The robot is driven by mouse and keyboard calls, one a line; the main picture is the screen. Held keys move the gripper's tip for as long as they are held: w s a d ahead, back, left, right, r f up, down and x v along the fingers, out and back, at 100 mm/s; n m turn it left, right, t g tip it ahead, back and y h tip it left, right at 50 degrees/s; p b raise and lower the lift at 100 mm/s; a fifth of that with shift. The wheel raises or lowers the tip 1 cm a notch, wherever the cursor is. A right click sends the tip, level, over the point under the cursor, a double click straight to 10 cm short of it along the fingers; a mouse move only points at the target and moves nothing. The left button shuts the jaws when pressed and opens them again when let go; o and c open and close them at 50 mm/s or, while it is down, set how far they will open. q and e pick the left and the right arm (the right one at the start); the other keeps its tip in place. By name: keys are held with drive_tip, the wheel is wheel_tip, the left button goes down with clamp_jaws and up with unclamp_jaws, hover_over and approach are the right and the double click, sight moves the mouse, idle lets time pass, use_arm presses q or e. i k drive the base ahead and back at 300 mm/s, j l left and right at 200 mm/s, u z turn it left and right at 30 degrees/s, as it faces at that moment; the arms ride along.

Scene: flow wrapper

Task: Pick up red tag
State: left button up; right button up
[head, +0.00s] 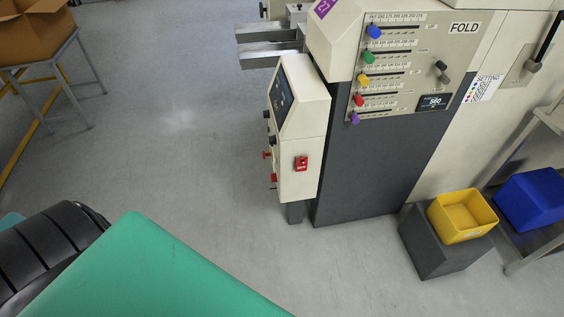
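A small red item (301,163) with a pale mark sits on the right-hand side face of the cream control box (300,130). It may be the red tag, but it is too small to be sure. Red knobs stick out from the left side of the same box, one at mid height (266,155) and one lower down (273,178). No loose red tag shows elsewhere. Neither of my grippers is in view.
The large machine with a FOLD panel (410,65) stands behind the box. A yellow bin (462,217) sits on a dark grey block (440,255), with a blue bin (530,200) on a shelf beside it. A cardboard box (35,35) is at upper left. The middle floor is clear.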

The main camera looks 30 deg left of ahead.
sight(300, 167)
drive_tip(key=i+l+u, duration=0.1)
drive_tip(key=u, duration=0.3)
drive_tip(key=i+l+u, duration=0.15)
drive_tip(key=u, duration=0.3)
drive_tip(key=i+l+u, duration=0.1)
drive_tip(key=u, duration=0.3)
drive_tip(key=l+u, duration=0.25)
drive_tip(key=u, duration=0.15)
